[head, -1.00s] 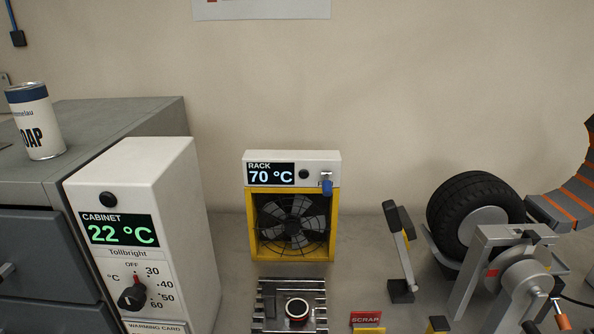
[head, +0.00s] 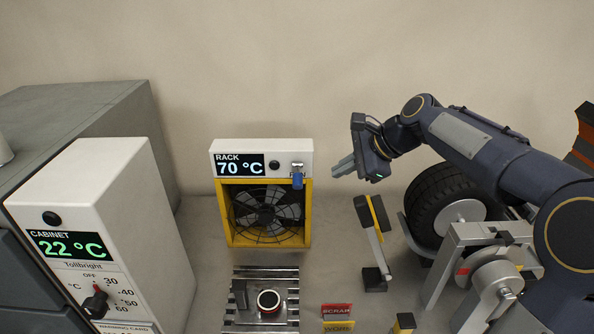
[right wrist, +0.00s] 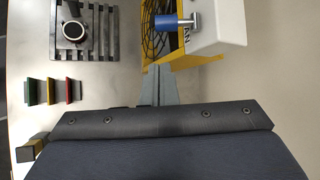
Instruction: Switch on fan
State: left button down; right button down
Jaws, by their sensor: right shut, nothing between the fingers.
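The fan (head: 266,215) stands at the back of the bench in a yellow frame, under a white box whose display reads RACK 70 °C. A blue-tipped toggle switch (head: 297,178) sits at the right end of the white box, its blue end hanging down. My right gripper (head: 343,166) is shut and empty, a little to the right of the switch and apart from it. In the right wrist view the blue switch (right wrist: 170,21) shows ahead of the shut fingers (right wrist: 160,75), with the fan grille beside it. My left gripper is not in view.
A white cabinet controller (head: 95,235) reading 22 °C stands at left. A slatted rack (head: 245,318) with a ring lies before the fan. A stand (head: 374,245), a tyre (head: 432,210) and a clamp (head: 480,235) are below my right arm. Small signs (head: 337,311) stand in front.

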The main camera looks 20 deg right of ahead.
aim_at(298, 179)
jog(key=shift+w+a+r, duration=0.15)
jog(key=shift+w, duration=0.55)
jog(key=x, duration=1)
jog(key=shift+p, duration=0.35)
jog(key=shift+s+r+p, duration=0.15)
jog(key=shift+r+p, duration=0.3)
jog(key=shift+p, duration=0.25)
